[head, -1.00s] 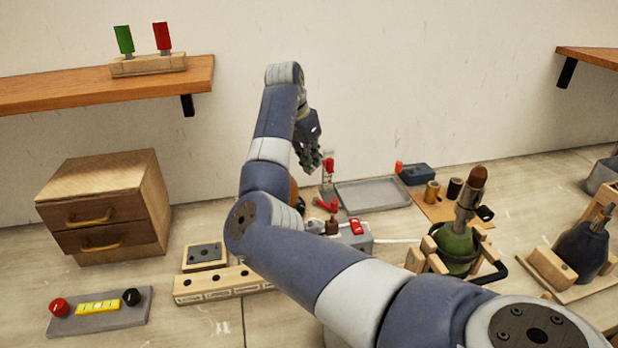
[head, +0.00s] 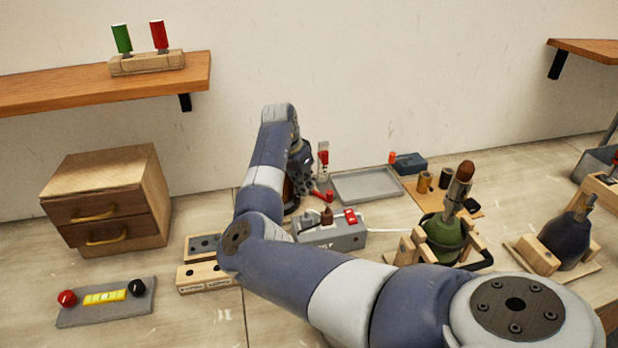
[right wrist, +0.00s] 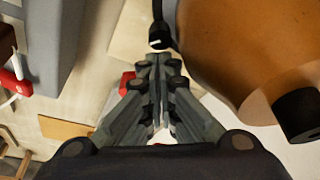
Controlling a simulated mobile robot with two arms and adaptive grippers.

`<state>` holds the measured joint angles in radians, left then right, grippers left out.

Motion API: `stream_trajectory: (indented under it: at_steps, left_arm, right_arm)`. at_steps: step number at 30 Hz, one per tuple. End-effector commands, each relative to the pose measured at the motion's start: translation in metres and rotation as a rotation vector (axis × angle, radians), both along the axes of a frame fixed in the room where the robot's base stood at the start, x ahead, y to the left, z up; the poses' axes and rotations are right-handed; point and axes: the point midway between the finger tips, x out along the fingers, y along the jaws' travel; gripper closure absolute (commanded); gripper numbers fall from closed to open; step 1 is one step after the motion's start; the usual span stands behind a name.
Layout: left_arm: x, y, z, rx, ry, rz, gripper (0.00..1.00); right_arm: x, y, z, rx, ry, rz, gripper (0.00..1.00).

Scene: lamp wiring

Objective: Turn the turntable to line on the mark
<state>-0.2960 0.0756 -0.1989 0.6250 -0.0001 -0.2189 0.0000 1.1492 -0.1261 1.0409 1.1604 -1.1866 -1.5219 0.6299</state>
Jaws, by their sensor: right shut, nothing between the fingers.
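A brown rounded body (head: 289,192) on a dark base stands mostly behind my right arm in the head view. In the right wrist view an orange-brown rounded body (right wrist: 255,45) fills the upper right, with a black knob (right wrist: 299,114) on its side. A dark part with a pale tip (right wrist: 158,43) lies just beyond my fingertips. My right gripper (head: 304,190) is low beside the brown body, and its fingers (right wrist: 155,62) are shut and empty. I cannot tell whether they touch it. The turntable and its mark are not clearly distinguishable. My left gripper is not in view.
A grey switch box (head: 335,236) with a red rocker is in front of the gripper. A green lamp body (head: 444,240) stands right in a wooden cradle. Wooden drawers (head: 107,199) stand left.

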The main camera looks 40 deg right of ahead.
Motion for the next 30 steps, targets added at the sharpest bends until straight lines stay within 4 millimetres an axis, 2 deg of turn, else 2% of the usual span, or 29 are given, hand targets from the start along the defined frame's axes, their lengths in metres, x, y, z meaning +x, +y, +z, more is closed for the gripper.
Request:
stream_trajectory:
  at_steps: [30]
  left_arm:
    - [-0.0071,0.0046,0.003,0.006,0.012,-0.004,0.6]
  right_arm:
    - [-0.0009,0.0018,0.0002,0.0,0.001,-0.072,1.0]
